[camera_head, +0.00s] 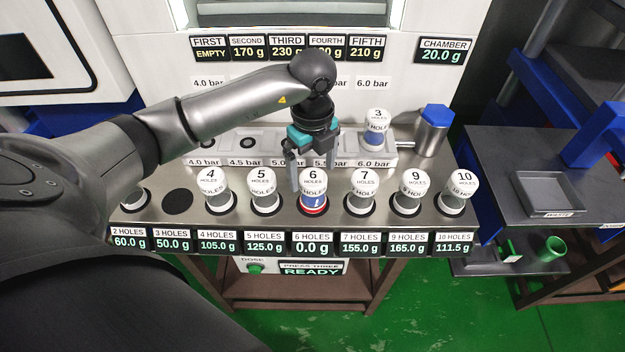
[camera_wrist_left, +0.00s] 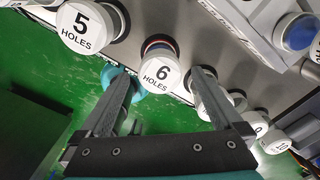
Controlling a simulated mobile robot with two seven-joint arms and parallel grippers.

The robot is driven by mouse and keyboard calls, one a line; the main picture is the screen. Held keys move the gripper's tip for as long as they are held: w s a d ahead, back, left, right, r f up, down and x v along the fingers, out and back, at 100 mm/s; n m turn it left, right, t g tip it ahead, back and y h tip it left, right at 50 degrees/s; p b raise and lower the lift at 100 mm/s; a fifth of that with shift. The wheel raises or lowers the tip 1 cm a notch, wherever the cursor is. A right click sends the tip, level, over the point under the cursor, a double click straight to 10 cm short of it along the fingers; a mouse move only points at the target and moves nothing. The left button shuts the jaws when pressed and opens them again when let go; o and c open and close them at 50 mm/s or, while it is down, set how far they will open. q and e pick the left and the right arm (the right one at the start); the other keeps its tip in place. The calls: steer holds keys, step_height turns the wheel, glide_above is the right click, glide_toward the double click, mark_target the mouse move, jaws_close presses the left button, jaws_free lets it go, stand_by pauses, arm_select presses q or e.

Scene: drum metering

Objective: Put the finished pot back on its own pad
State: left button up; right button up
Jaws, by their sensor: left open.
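The pot labelled 6 holes (camera_head: 313,205) stands upright at its place on the front row, above the 6 HOLES display reading 0.0 g. Its body shows blue with a red band, and it also shows in the left wrist view (camera_wrist_left: 159,75). My left gripper (camera_head: 313,168) is open, just above and behind this pot. In the wrist view its fingertips (camera_wrist_left: 165,80) lie on either side of the pot's cap; I cannot tell whether they touch it. The pot labelled 3 (camera_head: 376,128) stands on the rear rail by 6.0 bar. The 3 HOLES pad (camera_head: 177,203) is bare. My right gripper is not in view.
Pots 4 (camera_head: 211,181), 5 (camera_head: 262,182), 7 (camera_head: 363,183), 9 (camera_head: 415,185) and 10 (camera_head: 459,186) stand in the same row, close beside pot 6. A blue-topped metal cylinder (camera_head: 432,130) stands at the rear right. The CHAMBER display (camera_head: 442,51) reads 20.0 g.

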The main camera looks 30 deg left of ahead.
arm_select(q)
step_height(320, 180, up, 7)
steer(key=shift+f, duration=0.1)
